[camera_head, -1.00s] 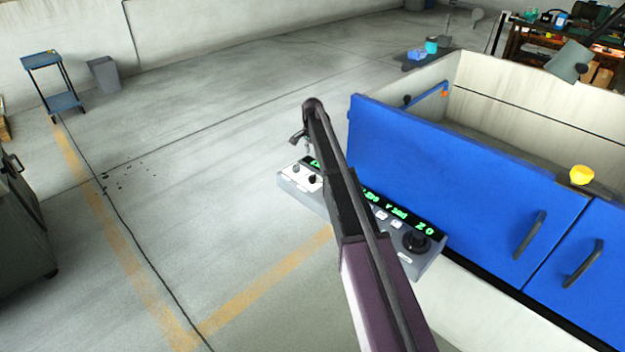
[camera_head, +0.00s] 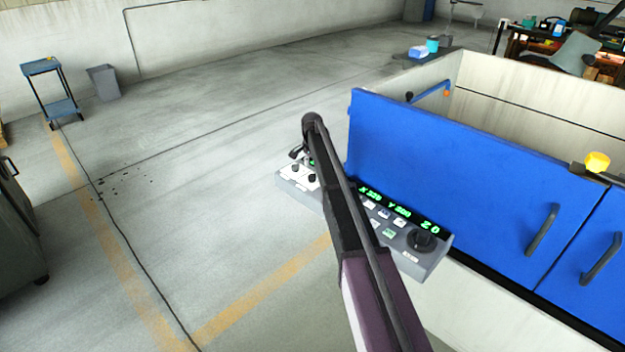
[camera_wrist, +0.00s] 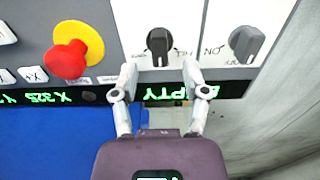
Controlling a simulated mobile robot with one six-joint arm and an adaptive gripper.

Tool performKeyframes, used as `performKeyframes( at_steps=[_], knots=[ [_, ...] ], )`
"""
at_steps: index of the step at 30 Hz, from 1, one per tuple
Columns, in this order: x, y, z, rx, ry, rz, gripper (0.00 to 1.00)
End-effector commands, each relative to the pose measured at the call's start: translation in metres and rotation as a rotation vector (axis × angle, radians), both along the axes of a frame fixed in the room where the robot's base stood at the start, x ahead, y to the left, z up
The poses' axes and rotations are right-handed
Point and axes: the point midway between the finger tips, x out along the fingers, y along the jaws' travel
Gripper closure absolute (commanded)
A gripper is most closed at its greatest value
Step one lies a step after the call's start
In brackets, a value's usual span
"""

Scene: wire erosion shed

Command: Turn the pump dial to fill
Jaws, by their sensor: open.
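The control panel (camera_head: 437,257) hangs at the corner of the blue-doored machine in the head view. In the wrist view, a black dial (camera_wrist: 160,43) sits on its pale face, with what looks like a FILL label at its lower right. The dial's grip stands roughly upright in that picture. The green display (camera_wrist: 170,91) reads what looks like EMPTY, partly hidden by my gripper. My gripper (camera_wrist: 159,69) is open and empty, its fingertips to either side just below the dial, not visibly touching it. In the head view my gripper (camera_head: 298,153) is at the panel's left end, partly hidden by my arm.
A grey knob (camera_wrist: 246,44) marked ON is right of the dial, and a red emergency button (camera_wrist: 68,59) on a yellow disc is left of it. The blue doors (camera_head: 450,170) stand close beside the arm. Open concrete floor (camera_head: 180,230) lies to the left.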

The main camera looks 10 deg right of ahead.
Motion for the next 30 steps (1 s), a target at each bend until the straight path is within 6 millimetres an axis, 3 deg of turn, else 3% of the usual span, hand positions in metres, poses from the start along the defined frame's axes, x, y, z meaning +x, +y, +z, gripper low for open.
performKeyframes(
  at_steps=[12, 29, 30],
  knots=[
    [0.000, 0.000, -0.032, 0.000, 0.000, 0.000, 0.41],
    [0.000, 0.000, -0.037, 0.000, 0.000, 0.000, 0.41],
    [0.000, 0.000, -0.037, 0.000, 0.000, 0.001, 0.50]
  ],
)
